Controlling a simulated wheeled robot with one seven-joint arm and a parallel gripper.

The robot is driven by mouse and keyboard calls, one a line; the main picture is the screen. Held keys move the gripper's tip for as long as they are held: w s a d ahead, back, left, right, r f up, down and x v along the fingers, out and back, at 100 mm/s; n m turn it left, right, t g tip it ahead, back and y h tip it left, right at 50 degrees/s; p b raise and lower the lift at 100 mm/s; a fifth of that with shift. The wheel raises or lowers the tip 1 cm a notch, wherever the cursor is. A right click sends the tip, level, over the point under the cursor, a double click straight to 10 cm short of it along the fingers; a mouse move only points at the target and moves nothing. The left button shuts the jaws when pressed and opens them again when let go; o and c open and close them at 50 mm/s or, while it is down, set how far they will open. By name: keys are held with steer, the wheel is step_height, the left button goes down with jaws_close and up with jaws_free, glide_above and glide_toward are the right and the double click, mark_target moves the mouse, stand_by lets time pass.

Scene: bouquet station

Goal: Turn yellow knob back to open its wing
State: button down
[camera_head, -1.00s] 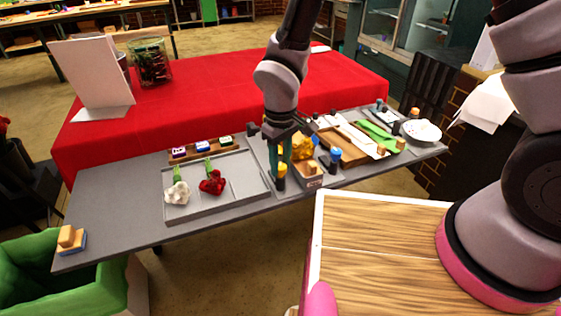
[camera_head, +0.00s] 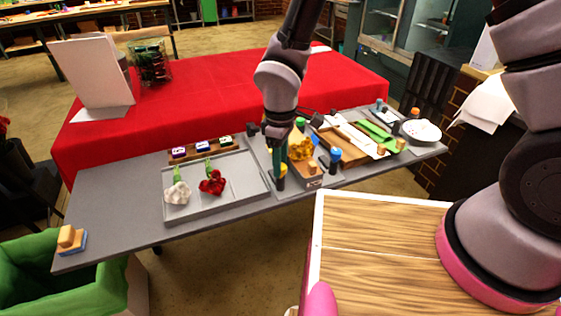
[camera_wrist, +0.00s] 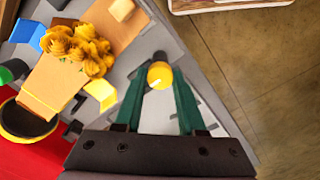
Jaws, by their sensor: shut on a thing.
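The yellow knob (camera_head: 282,170) tops a dark post at the near edge of the bouquet station. It also shows in the wrist view (camera_wrist: 159,76). My gripper (camera_wrist: 160,80) is shut on the yellow knob, with one green finger on each side; it points down in the head view (camera_head: 280,164). A yellow wing (camera_wrist: 102,93) lies left of the knob in the wrist view, beside the yellow flowers (camera_wrist: 78,48) on a tan wrap (camera_wrist: 50,88). The flowers also show in the head view (camera_head: 300,147).
A blue knob (camera_head: 335,154) and a green knob (camera_head: 300,122) stand around the flowers. A grey tray (camera_head: 240,178) with a white and a red flower lies to the left. A wooden board (camera_head: 345,148) with tools lies to the right.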

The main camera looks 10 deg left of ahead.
steer(key=c, duration=0.5)
jaws_free()
step_height(320, 180, up, 11)
steer(key=w+d+r+m+t, duration=0.1)
steer(key=w+d+r+m, duration=0.2)
steer(key=d+r, duration=0.3)
steer(key=w+d+r+m+t+y, duration=0.1)
steer(key=w+d+r+m, duration=0.2)
steer(key=d+r, duration=0.25)
steer(key=w+d+r+m+t, duration=0.1)
steer(key=w+d+r+m, duration=0.15)
steer(key=d+r, duration=0.35)
steer(key=s+d+r+m+t, duration=0.1)
steer(key=s+d+r+m, duration=0.1)
steer(key=d, duration=0.3)
steer(key=s+d+r+m+t, duration=0.1)
steer(key=s+d+r+m, duration=0.2)
steer(key=d+r+m, duration=0.1)
steer(key=s+d+r+m+t+y, duration=0.1)
steer(key=s+d+r+m+t, duration=0.1)
steer(key=d+r+m, duration=0.2)
steer(key=d+m, duration=0.1)
steer(key=d, duration=0.2)
steer(key=shift+s+d, duration=0.25)
steer(key=shift+s, duration=0.05)
